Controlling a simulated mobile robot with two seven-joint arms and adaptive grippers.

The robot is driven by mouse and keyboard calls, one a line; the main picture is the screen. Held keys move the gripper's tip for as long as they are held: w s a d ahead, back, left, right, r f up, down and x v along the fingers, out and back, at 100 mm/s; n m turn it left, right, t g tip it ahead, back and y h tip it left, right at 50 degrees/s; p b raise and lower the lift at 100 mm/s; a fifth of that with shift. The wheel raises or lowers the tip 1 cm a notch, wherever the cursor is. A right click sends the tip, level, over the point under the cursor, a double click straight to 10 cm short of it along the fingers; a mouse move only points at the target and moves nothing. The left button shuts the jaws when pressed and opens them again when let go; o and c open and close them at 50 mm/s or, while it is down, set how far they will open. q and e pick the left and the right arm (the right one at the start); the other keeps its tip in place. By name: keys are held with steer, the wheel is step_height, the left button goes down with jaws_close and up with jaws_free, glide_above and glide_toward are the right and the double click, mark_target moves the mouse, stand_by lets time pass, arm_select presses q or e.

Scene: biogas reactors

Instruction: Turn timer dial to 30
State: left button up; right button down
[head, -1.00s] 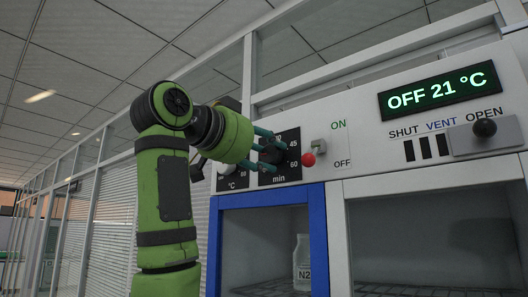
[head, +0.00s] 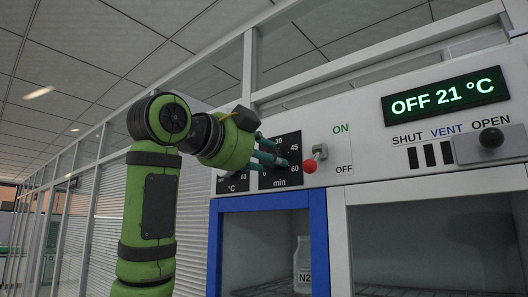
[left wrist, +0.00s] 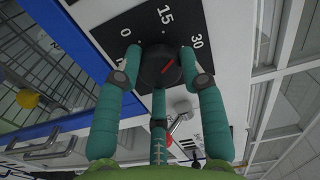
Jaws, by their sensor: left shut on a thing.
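The black timer dial (left wrist: 160,66) shows in the left wrist view on its black scale plate, marked 0, 15 and 30 around it. Its red pointer line points up and right in that view, between 15 and 30 and closer to 30. My left gripper (left wrist: 160,78) has its teal fingers shut around the dial. In the head view the left gripper (head: 274,158) reaches the timer plate (head: 279,181), marked "min", with 30, 45 and 60 visible. There the fingers hide most of the dial. My right gripper is not in view.
A grey ON/OFF switch with a red ball (head: 310,166) sits just right of the fingers. A °C dial plate (head: 233,183) is partly hidden at left. The display (head: 445,95) reads OFF 21 °C. A black-knobbed vent slider (head: 491,140) is at right. Below is a blue-framed chamber (head: 318,230) with a bottle (head: 303,265).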

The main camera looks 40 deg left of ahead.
arm_select(q)
steer(key=m+p, duration=0.3)
steer(key=m, duration=0.3)
steer(key=shift+w+d+f+m, duration=0.1)
steer(key=shift+m, duration=0.3)
steer(key=shift+f, duration=0.15)
steer(key=o, duration=1.2)
steer(key=shift+d, duration=0.1)
steer(key=shift+c, duration=0.2)
steer(key=shift+w+d, duration=0.1)
steer(key=shift+d, duration=0.05)
steer(key=s, duration=1.2)
steer(key=shift+a, duration=0.45)
